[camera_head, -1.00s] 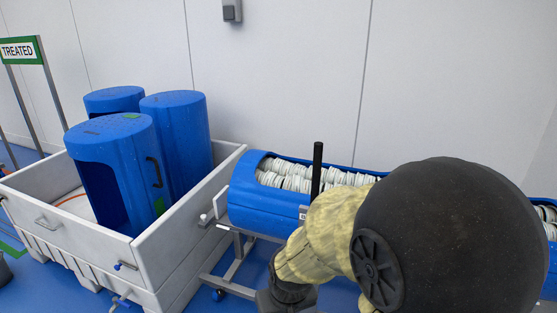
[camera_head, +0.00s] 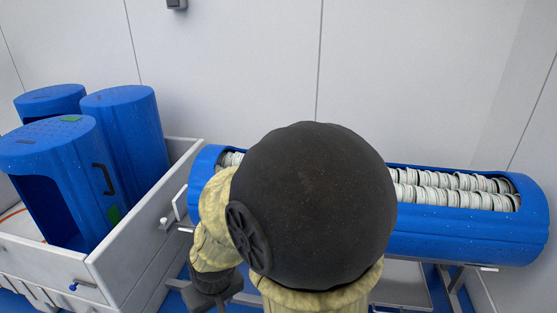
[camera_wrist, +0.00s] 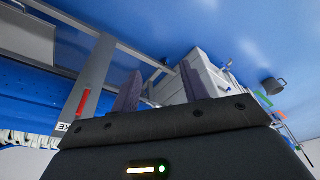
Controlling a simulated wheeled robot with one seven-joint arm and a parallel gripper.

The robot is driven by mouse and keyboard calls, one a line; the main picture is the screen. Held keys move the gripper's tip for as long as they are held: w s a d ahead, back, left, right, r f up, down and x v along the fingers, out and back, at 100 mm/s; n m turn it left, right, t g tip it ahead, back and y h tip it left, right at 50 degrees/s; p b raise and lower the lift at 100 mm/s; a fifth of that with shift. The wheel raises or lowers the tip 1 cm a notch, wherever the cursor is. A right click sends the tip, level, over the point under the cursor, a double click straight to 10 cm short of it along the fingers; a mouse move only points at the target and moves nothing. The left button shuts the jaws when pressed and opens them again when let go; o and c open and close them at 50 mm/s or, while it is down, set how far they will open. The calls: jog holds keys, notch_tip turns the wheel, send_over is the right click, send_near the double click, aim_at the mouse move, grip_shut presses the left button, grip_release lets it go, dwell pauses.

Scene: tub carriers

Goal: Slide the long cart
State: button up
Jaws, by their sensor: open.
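The long cart is a grey metal frame (camera_head: 450,285) bearing a long blue tub (camera_head: 450,232), which lies on its side with rows of white discs (camera_head: 460,188) in its open top. My arm hides the tub's left-middle part in the head view. My gripper (camera_wrist: 157,88) is open, with nothing seen between its two fingers. In the wrist view a grey cart post (camera_wrist: 95,75) with a red mark and a partly cut label stands just left of the fingers, apart from them. The tub also shows there (camera_wrist: 28,90) at the left edge.
A white crate (camera_head: 140,247) stands close to the cart's left end, holding three upright blue tubs (camera_head: 125,120). It also shows in the wrist view (camera_wrist: 205,80). A plain wall (camera_head: 420,80) runs behind the cart. Blue floor (camera_wrist: 200,25) is open in the wrist view.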

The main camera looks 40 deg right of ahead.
jog(key=w+d+r+m+t+h+p, duration=0.25)
jog(key=w+d+m+h+p, duration=0.25)
jog(key=w+d+m+p, duration=0.55)
jog(key=d+r+m+t+h+p, duration=0.1)
jog(key=d+r+t+h+p, duration=0.2)
jog(key=d+r+h+p, duration=0.5)
notch_tip(320, 180, up, 4)
jog(key=h+p, duration=0.2)
jog(key=p, duration=0.1)
jog(key=shift+w+f+h, duration=0.2)
jog(key=shift+w+h, duration=0.15)
jog(key=shift+h, duration=0.05)
jog(key=shift+w+m+t, duration=0.15)
jog(key=shift+m+t, duration=0.1)
jog(key=p+x, duration=0.4)
jog(key=x, duration=1.3)
